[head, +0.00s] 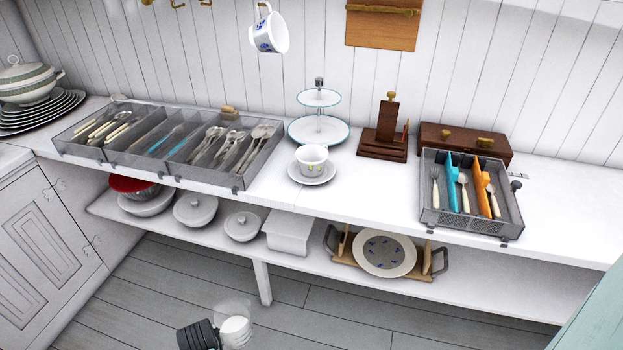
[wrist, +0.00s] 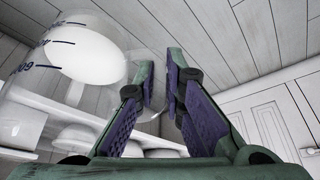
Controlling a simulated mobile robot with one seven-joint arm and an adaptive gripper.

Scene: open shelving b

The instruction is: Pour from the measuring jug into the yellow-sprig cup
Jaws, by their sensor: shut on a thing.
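The measuring jug (head: 236,330) is clear, with white contents, and is low in front of the shelving at the bottom of the head view. In the wrist view the jug (wrist: 85,55) fills the upper left, with dark measure marks on its wall. My gripper (head: 203,334) is at the jug's left side in the head view. In the wrist view my gripper (wrist: 162,75) has its fingers close together beside the jug, shut on it, apparently at the handle. The yellow-sprig cup (head: 312,157) stands upright on a saucer (head: 313,176) on the counter, well above and right of the jug.
A tiered stand (head: 318,130) is behind the cup, with a wooden block (head: 384,140) to its right. Cutlery trays (head: 170,178) and (head: 470,222) flank the cup. A blue-patterned cup (head: 270,35) hangs above. The lower shelf (head: 480,285) holds dishes; counter beside the saucer is clear.

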